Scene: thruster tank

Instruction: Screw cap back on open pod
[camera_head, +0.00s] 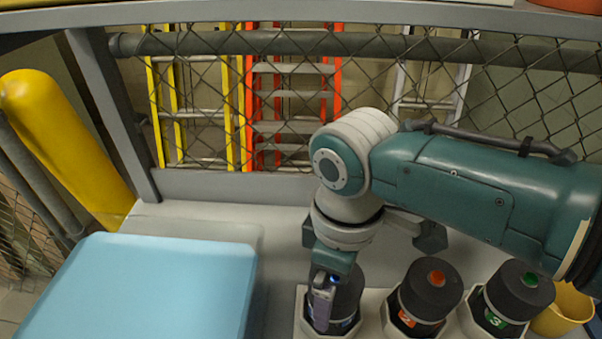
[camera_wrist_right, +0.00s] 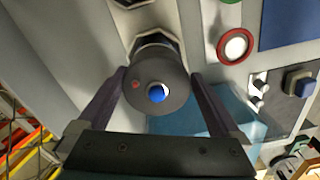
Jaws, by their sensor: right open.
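My right gripper (camera_head: 322,297) reaches down over the leftmost dark pod (camera_head: 347,300) in the head view and partly hides it. In the right wrist view a round dark cap with a blue centre and a small red mark (camera_wrist_right: 158,88) sits between the two fingers of the right gripper (camera_wrist_right: 158,92). The fingers are open, and a gap shows on each side of the cap. To the right stand a pod with an orange-centred cap and a 2 (camera_head: 424,293) and a pod with a green-centred cap and a 3 (camera_head: 512,295). I cannot tell whether the blue-centred cap is seated. My left gripper is out of view.
The pods sit in white holders (camera_head: 384,325) on a grey bench. A large light-blue block (camera_head: 150,290) is at left, and a yellow bucket (camera_head: 566,308) at far right. A chain-link fence (camera_head: 290,100) stands behind. The wrist view shows a red-ringed white button (camera_wrist_right: 236,46).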

